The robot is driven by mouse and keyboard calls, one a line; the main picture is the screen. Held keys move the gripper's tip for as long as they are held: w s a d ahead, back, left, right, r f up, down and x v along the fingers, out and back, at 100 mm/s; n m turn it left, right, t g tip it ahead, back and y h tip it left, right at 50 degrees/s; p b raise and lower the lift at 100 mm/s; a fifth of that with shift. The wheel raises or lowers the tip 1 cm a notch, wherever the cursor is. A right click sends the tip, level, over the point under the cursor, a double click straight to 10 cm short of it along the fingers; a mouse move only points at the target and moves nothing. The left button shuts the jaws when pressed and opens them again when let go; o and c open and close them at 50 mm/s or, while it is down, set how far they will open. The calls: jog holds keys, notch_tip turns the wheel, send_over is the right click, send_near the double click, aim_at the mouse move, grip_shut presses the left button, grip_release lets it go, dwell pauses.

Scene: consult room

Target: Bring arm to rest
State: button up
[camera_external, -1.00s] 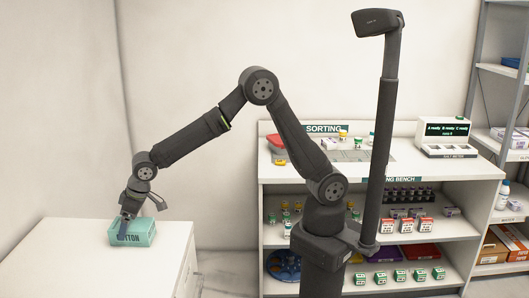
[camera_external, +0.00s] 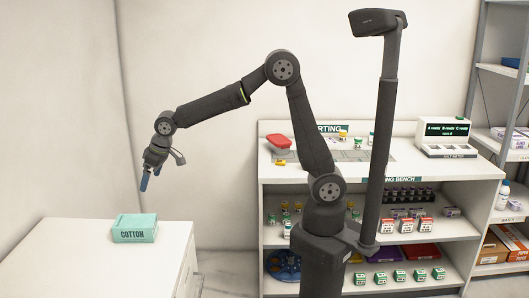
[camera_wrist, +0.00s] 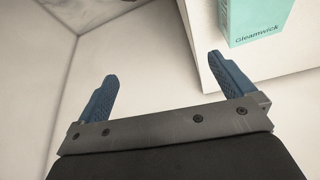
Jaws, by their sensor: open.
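My gripper (camera_external: 147,180) hangs in the air above the white counter at the left, fingers pointing down, apart from everything. In the wrist view my gripper (camera_wrist: 165,85) shows two blue fingers spread wide with nothing between them. A teal box labelled COTTON (camera_external: 134,229) sits on the white counter (camera_external: 75,262), below and slightly left of the gripper. The teal box also shows in the wrist view (camera_wrist: 252,18), at the upper right, cut off by the frame edge, with "Gleamwick" printed on it.
A white sorting bench (camera_external: 440,166) with shelves of small boxes and vials stands behind my arm. A metal shelf rack (camera_external: 483,75) is at the right. The air around the gripper is clear.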

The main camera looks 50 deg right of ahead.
jog(key=w+d+m+h, duration=0.1)
jog(key=w+d+m, duration=0.3)
jog(key=w+d, duration=0.55)
jog(key=w+d+f+m+h, duration=0.1)
jog(key=d+m, duration=0.4)
jog(key=d, duration=1.4)
jog(key=w+d+f+m+h, duration=0.1)
jog(key=w+d+m+h, duration=0.2)
jog(key=d, duration=1.6)
jog(key=m, duration=0.2)
jog(key=shift+w+d+m, duration=0.2)
jog(key=shift+d+m, duration=0.2)
